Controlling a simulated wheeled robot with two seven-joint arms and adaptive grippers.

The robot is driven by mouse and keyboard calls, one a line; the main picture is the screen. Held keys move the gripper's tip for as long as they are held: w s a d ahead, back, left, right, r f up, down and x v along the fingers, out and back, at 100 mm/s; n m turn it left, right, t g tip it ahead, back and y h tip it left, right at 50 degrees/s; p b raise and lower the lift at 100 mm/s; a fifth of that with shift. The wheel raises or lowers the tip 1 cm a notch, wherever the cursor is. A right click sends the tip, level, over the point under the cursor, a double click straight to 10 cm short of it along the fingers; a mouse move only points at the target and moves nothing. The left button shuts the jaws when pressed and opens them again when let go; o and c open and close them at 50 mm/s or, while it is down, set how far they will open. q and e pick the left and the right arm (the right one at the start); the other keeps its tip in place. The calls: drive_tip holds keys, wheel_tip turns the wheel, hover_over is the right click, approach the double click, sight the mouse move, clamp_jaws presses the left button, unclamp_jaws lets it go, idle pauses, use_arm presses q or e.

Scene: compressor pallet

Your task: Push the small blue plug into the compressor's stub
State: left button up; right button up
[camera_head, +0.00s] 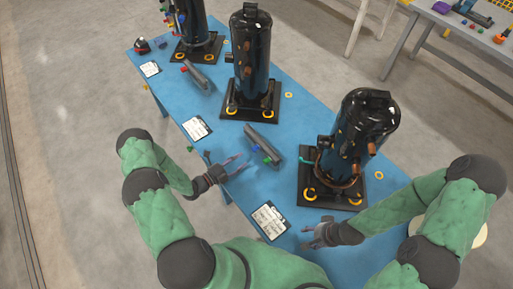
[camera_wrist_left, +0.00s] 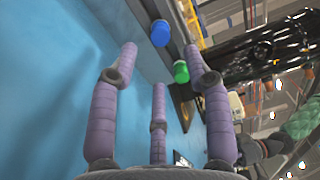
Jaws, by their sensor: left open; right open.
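The small blue plug (camera_head: 254,150) is by the near side of a grey holder (camera_head: 264,141) on the blue table, beside a green plug (camera_head: 268,160). In the left wrist view the blue plug (camera_wrist_left: 160,33) is beyond the fingertips, with the green plug (camera_wrist_left: 181,72) lower right of it. My left gripper (camera_head: 242,164) is open and empty, just left of the plugs, not touching them. My right gripper (camera_head: 307,234) is open and empty over the table's near end. The nearest black compressor (camera_head: 361,125) stands upright with copper-coloured stubs on its side; which stub is meant I cannot tell.
Two more black compressors, one in the middle (camera_head: 250,60) and one at the far end (camera_head: 192,25), stand on the blue table (camera_head: 300,120). White label cards (camera_head: 269,220) lie along its left edge. Another grey holder (camera_head: 197,76) lies farther back. A side table (camera_head: 450,30) is at upper right.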

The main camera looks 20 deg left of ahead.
sight(253, 150)
use_arm(q)
drive_tip(key=shift+b+x, duration=0.4)
drive_tip(key=shift+x, duration=3.7)
clamp_jaws()
drive_tip(key=shift+v, duration=2.95)
drive_tip(key=shift+s, duration=0.15)
